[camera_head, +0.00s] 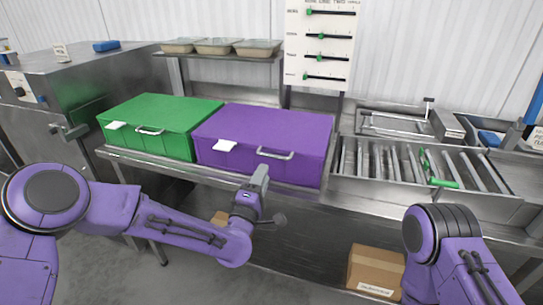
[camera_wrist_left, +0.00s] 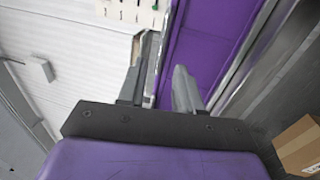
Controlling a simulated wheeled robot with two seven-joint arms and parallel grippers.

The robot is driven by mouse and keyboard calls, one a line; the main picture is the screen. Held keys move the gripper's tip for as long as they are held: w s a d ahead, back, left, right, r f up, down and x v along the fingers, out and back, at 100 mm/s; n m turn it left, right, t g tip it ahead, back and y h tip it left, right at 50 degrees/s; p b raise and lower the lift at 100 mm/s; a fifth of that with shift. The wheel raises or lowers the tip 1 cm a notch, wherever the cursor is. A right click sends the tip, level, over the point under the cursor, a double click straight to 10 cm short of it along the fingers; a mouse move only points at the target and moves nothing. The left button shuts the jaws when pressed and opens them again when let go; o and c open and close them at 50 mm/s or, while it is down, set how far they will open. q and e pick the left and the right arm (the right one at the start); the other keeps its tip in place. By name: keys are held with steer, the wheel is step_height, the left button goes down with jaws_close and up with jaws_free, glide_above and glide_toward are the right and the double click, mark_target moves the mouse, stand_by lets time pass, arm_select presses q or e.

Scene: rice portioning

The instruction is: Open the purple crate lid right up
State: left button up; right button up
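The purple crate (camera_head: 262,133) stands on the steel counter with its lid down. A metal handle (camera_head: 275,155) and a white label (camera_head: 224,145) are on its front. My left gripper (camera_head: 262,176) is just in front of the crate, close below the left end of the handle. In the left wrist view the fingers of the left gripper (camera_wrist_left: 158,88) are apart, pointing at the purple crate (camera_wrist_left: 205,40). A thin grey strip shows between them; I cannot tell whether it is the handle or whether they touch it. My right gripper is out of view; only its arm shows.
A green crate (camera_head: 160,118) stands close on the left of the purple one. A roller section (camera_head: 400,165) is to the right. A shelf (camera_head: 225,55) with several trays is behind. A cardboard box (camera_head: 375,268) is below, and it also shows in the left wrist view (camera_wrist_left: 298,145).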

mark_target(272, 156)
arm_select(q)
steer(key=p+x, duration=0.2)
steer(key=x, duration=0.7)
steer(key=shift+f+p, duration=0.15)
steer(key=shift+p, duration=0.2)
jaws_close()
